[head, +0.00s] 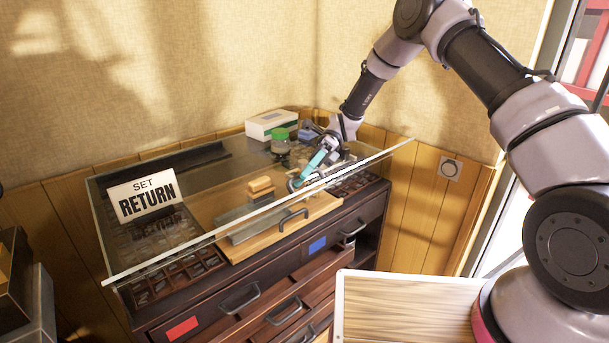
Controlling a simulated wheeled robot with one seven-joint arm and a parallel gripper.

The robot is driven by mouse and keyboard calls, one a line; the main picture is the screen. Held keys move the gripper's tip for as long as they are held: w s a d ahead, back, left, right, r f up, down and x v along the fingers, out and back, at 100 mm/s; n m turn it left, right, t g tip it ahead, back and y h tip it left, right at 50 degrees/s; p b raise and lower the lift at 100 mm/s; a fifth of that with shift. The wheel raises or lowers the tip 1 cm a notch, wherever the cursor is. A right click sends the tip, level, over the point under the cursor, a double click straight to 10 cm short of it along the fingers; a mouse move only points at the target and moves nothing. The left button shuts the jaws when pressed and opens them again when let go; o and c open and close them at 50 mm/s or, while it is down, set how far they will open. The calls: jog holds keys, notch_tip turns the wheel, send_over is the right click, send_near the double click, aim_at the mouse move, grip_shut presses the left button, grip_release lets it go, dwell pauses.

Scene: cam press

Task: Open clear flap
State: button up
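The clear flap (225,172) is a see-through sheet over the top of the dark wooden cabinet. Its bright front edge runs from lower left to upper right, and its right end stands out above the cabinet top, so the sheet looks tilted up. My gripper (303,178), with teal parts, is at the right half of the flap, close to its front edge. A small grey loop shows at its tips. I cannot tell whether the fingers touch the flap or hold anything, or how far apart they are.
Below the flap are a wooden board (215,203), a wood-topped block (261,188) and sorted type compartments (165,277). A "SET RETURN" sign (144,196), green-lidded jar (280,141) and white box (270,124) show left and behind. Cabinet drawers (290,310) stand partly out at the front.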

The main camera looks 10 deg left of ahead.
jog(key=shift+w, duration=0.1)
jog(key=v, duration=1)
jog(key=shift+w+d, duration=0.2)
jog(key=shift+w, duration=0.05)
jog(key=shift+r, duration=0.1)
